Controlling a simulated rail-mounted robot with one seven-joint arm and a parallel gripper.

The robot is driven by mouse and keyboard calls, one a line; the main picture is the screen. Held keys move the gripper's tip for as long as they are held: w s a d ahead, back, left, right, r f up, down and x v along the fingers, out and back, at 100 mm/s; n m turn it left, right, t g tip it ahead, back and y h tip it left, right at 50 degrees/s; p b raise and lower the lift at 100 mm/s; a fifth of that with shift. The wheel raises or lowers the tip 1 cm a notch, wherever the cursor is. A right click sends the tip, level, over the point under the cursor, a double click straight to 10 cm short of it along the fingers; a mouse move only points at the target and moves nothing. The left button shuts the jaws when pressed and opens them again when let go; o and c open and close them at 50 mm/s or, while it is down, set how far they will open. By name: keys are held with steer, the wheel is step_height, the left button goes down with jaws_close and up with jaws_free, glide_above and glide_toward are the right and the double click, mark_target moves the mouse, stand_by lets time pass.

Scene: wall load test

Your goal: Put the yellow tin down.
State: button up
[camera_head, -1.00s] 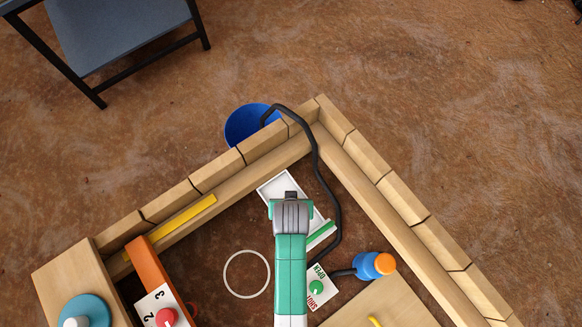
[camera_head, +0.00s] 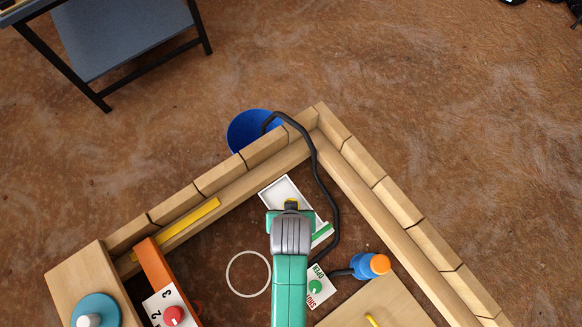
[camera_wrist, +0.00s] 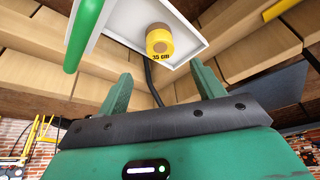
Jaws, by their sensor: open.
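The yellow tin (camera_wrist: 159,42) rests in the shallow white tray (camera_wrist: 120,22), with "35 cm" printed on its side. The tin lies beyond the fingertips in the wrist view and looks clear of both. My arm hides part of the tray in the head view.
Wooden beams (camera_head: 409,224) form a corner around the tray. A black hose (camera_head: 327,185) runs from the blue bucket (camera_head: 247,132) past the tray's right side. A green bar (camera_head: 322,232) lies at the tray's edge. A blue and orange bottle (camera_head: 371,265) stands right. Floor around the white ring (camera_head: 248,273) is clear.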

steer(key=shift+s+r, duration=0.25)
steer(key=shift+r, duration=0.35)
steer(key=w+d+r+t, duration=0.1)
steer(key=w+r+t, duration=0.2)
steer(key=w+r, duration=0.5)
steer(key=w+r+t, duration=0.3)
steer(key=w+r, duration=0.1)
steer(key=r, duration=0.7)
step_height(320, 180, up, 20)
steer(key=w+t, duration=0.3)
steer(key=t, duration=0.3)
steer(key=s+r+t, duration=0.4)
steer(key=s+r, duration=0.1)
steer(key=r, duration=0.8)
steer(key=s+a+r+t, duration=0.1)
steer(key=s+r+t, duration=0.3)
steer(key=r, duration=1)
steer(key=shift+s+a, duration=0.25)
steer(key=shift+s, duration=0.6)
